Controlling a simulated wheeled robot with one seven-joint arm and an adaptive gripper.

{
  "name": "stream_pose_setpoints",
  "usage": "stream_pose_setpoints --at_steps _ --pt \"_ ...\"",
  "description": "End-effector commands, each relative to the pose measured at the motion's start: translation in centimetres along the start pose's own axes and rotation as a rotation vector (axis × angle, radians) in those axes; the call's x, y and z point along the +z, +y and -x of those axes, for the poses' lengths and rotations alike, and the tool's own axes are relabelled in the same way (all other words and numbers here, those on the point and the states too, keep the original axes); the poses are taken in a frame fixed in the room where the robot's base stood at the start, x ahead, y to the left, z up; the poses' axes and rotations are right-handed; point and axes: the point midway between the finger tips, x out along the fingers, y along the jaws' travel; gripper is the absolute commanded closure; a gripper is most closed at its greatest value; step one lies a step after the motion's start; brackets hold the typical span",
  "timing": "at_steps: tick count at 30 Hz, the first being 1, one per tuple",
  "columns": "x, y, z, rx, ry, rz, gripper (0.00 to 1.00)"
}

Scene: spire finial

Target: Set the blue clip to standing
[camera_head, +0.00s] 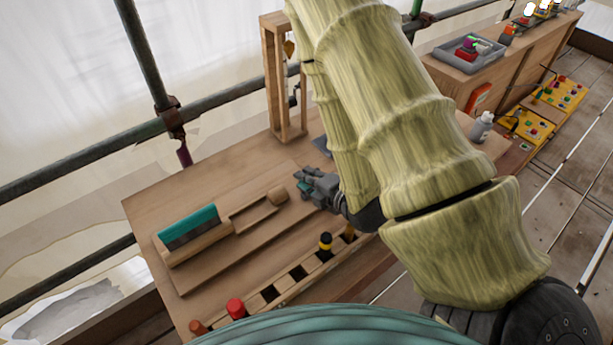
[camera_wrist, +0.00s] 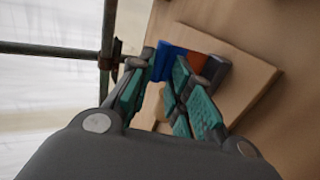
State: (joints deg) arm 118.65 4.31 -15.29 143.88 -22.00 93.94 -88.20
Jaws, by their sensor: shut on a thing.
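My gripper (camera_head: 306,190) is low over the wooden workbench in the head view, at the right end of a raised wooden board. In the wrist view, my gripper (camera_wrist: 160,88) has its teal-padded fingers around a blue piece, the blue clip (camera_wrist: 172,62). I cannot make out the clip in the head view.
A wooden block with a teal top (camera_head: 190,228) lies at the bench's left. A slotted rack (camera_head: 270,292) with red, yellow-black pegs runs along the front edge. A wooden frame (camera_head: 270,85) stands behind. A grey tray (camera_head: 468,53) and white bottle (camera_head: 481,126) are at right.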

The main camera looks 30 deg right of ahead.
Motion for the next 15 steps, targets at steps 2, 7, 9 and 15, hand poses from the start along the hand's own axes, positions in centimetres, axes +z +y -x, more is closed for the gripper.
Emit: stream_pose_setpoints --at_steps 2,7,9,15 --pt "-0.07 -1.01 0.21 0.006 0.000 -0.002 1.00" --pt "-0.09 -1.08 0.39 0.044 0.000 -0.002 1.00" --pt "-0.10 -1.09 0.44 0.053 0.000 -0.002 1.00" --pt "-0.12 -1.02 0.49 0.067 0.000 -0.002 1.00"
